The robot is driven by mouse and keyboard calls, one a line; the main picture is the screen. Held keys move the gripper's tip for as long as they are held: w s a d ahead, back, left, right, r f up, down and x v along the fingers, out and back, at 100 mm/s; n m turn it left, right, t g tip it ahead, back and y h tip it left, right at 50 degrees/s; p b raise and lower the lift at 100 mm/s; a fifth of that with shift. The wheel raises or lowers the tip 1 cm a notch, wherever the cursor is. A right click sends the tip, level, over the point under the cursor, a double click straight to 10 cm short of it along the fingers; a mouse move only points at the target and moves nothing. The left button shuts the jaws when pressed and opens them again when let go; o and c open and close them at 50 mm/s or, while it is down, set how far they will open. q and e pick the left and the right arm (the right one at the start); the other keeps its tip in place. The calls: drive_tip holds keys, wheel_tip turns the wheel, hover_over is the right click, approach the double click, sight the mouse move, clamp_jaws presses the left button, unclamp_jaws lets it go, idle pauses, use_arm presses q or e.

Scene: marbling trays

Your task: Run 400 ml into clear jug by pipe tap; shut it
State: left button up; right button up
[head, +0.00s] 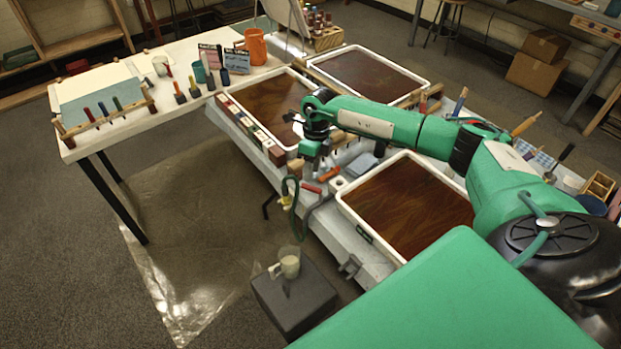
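The clear jug (290,262) stands upright on a dark block (293,300) on the floor, beside the front edge of the tray table. It looks pale and cloudy inside; its level and marks are too small to read. A dark green hose (297,228) hangs above the jug, its lower end close to the jug's mouth. A small yellow part, apparently the pipe tap (286,202), is at the table edge; its handle position is unclear. My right gripper (300,171) points down just above the tap area. Its fingers are too small to read. My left gripper is out of view.
Marbling trays (345,203) with dark brown liquid fill the table, my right arm crossing over them. Small bottles and tools lie between them. A white side table (130,137) holds an orange jug (256,46) and brushes. A clear plastic sheet (190,220) covers open floor at left.

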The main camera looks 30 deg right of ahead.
sight(310, 186)
drive_tip(key=f, duration=0.3)
drive_tip(key=a+f, duration=0.1)
drive_tip(key=f, duration=0.1)
drive_tip(key=shift+s+p, duration=0.25)
drive_tip(key=shift+p, duration=0.1)
drive_tip(key=shift+r, duration=0.1)
clamp_jaws()
